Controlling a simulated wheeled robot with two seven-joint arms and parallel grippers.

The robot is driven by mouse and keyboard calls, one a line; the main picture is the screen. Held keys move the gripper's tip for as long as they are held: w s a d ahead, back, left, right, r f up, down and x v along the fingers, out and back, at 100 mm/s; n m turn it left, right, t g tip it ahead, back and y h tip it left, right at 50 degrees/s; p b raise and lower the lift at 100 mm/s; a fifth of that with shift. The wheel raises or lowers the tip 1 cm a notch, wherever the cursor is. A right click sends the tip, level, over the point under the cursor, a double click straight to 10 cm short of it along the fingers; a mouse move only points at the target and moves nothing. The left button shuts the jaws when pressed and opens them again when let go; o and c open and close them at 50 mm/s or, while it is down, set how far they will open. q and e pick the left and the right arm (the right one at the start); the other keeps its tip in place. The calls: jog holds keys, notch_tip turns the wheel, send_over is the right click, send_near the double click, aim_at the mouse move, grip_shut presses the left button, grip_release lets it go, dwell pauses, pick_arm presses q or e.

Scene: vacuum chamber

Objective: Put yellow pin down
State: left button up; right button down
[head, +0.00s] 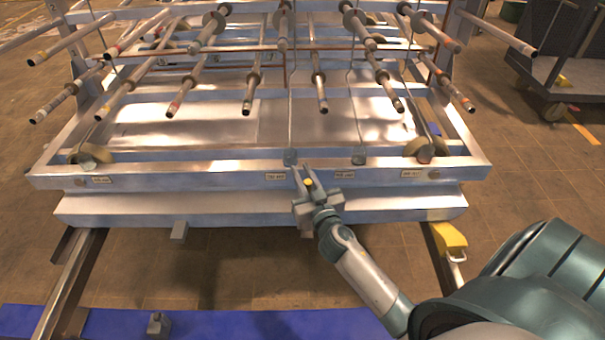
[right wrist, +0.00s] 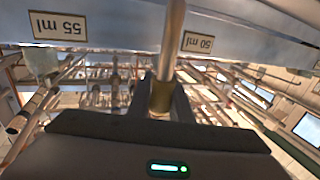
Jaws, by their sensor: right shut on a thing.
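The yellow pin (head: 309,183) shows in the head view as a small yellow spot between the fingers of my right gripper (head: 304,172). In the right wrist view a brass-yellow piece (right wrist: 161,98) sits between the fingers, in line with a metal rod (right wrist: 173,40) that runs up across the frame's beam. My right gripper is shut on the pin at the front beam of the metal frame (head: 220,172), near its middle. I cannot tell whether the pin touches the beam. Most of the pin is hidden in the head view. My left gripper is not in view.
The frame carries several metal rods (head: 248,95) pointing towards me. Labels on the beam read 55 ml (right wrist: 58,28) and 50 ml (right wrist: 198,42), upside down. A yellow block (head: 449,238) lies at the lower right. A blue beam (head: 240,325) crosses the floor in front. A cart (head: 550,72) stands back right.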

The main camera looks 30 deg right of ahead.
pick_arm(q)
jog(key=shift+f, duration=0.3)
pick_arm(e)
jog(key=shift+r, duration=0.15)
dwell(0.3)
